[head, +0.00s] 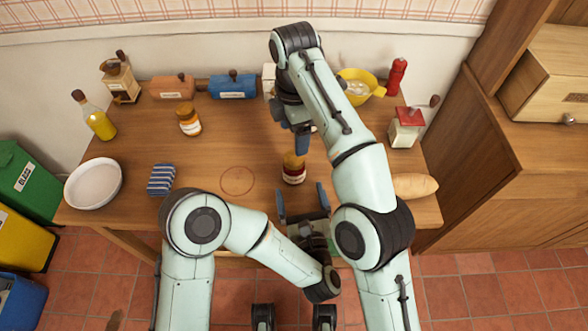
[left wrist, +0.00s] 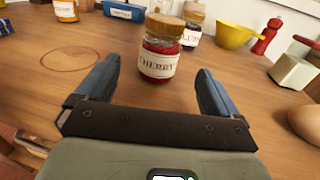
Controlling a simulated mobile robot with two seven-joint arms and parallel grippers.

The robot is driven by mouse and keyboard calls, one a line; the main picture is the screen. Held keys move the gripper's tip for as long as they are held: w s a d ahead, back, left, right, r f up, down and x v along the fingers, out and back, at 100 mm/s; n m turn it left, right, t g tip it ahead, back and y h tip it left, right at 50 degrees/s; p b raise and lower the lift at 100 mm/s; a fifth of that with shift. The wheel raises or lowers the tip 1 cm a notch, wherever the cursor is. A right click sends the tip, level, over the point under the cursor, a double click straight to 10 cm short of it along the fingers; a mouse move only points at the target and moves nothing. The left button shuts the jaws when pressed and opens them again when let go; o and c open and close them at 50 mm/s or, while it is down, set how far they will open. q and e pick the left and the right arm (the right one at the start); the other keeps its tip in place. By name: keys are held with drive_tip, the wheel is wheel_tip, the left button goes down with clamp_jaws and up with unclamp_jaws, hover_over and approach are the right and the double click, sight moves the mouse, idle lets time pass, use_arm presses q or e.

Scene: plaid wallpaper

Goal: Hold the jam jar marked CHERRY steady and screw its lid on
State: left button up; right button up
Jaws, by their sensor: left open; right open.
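The jam jar marked CHERRY (left wrist: 160,62) stands upright on the wooden table, dark red with a white label; it also shows in the head view (head: 293,177). A tan lid (left wrist: 165,26) sits on top of it; I cannot tell how tightly. My left gripper (head: 302,199) is open and empty, just in front of the jar, its fingers pointing toward it with the jar roughly centred beyond the gap. My right gripper (head: 302,140) is open, pointing down, above and behind the jar in the head view; its fingers overlap there. It does not show in the left wrist view.
A second jar (left wrist: 191,34) stands behind, hidden by my right arm in the head view. The table around the circle mark (head: 237,181) is clear.

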sight(294, 157)
use_arm(q)
drive_tip(key=w, duration=0.3)
drive_tip(key=w+a, duration=0.1)
drive_tip(key=w, duration=0.2)
drive_tip(key=w+a, duration=0.1)
drive_tip(key=w, duration=0.3)
drive_tip(key=shift+s, duration=0.1)
clamp_jaws()
use_arm(e)
drive_tip(key=m, duration=0.5)
drive_tip(key=shift+f+m, duration=0.1)
drive_tip(key=shift+m, duration=0.3)
drive_tip(key=m, duration=0.7)
drive_tip(key=shift+m, duration=0.3)
drive_tip(key=shift+f, duration=3.95)
